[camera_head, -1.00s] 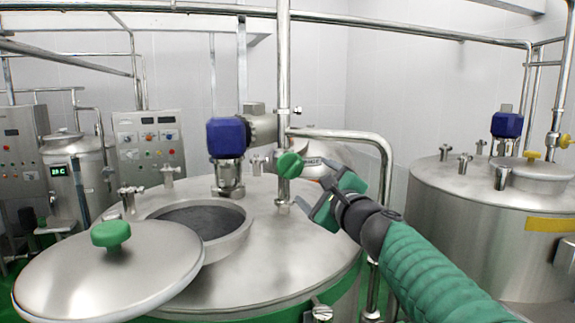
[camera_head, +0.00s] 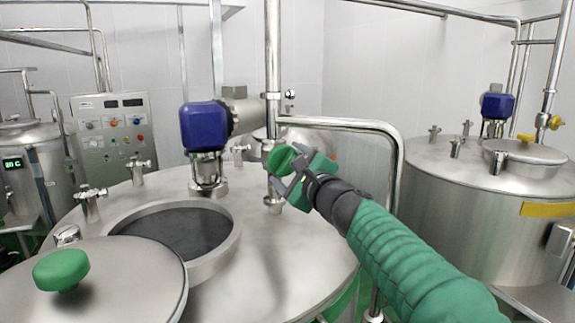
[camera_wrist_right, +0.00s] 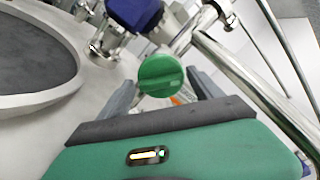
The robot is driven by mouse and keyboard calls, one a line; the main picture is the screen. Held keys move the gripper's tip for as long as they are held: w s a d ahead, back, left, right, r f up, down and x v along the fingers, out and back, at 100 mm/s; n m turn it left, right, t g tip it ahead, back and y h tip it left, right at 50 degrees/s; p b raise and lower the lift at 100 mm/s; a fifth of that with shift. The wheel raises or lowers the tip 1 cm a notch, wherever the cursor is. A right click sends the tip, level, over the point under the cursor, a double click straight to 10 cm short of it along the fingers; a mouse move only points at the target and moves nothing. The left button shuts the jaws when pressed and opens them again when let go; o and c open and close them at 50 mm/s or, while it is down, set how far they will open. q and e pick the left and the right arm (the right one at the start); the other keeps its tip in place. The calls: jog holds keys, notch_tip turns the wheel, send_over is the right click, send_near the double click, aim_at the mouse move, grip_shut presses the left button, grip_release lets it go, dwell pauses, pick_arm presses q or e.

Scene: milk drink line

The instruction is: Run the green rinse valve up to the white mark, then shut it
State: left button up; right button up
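The green rinse valve knob (camera_head: 283,158) sits on the vertical steel pipe above the near tank. It is a round green disc with a raised bar in the wrist view (camera_wrist_right: 161,75). My right gripper (camera_head: 288,172) is at the knob, with one finger on each side of it. In the wrist view the fingers (camera_wrist_right: 163,92) stand apart, and I see gaps between them and the knob. I cannot make out the white mark. My left gripper is not in view.
The near tank has an open round hatch (camera_head: 178,231), with its lid (camera_head: 120,285) at the lower left. A blue motor (camera_head: 204,126) stands behind the hatch. A bent steel pipe (camera_head: 395,150) runs right of the knob. A second tank (camera_head: 450,210) stands at right.

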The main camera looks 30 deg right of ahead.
jog(key=shift+w+d+f, duration=0.1)
jog(key=shift+w+f, duration=0.15)
jog(key=shift+w, duration=0.25)
jog(key=c, duration=0.5)
jog(key=shift+d+f, duration=0.1)
jog(key=shift+d, duration=0.1)
jog(key=c, duration=0.6)
jog(key=shift+a, duration=0.1)
jog(key=shift+f+m, duration=0.1)
jog(key=shift+m, duration=0.3)
jog(key=m, duration=0.3)
jog(key=shift+f+m, duration=0.1)
jog(key=shift+m, duration=0.2)
jog(key=m, duration=0.6)
jog(key=shift+m, duration=0.3)
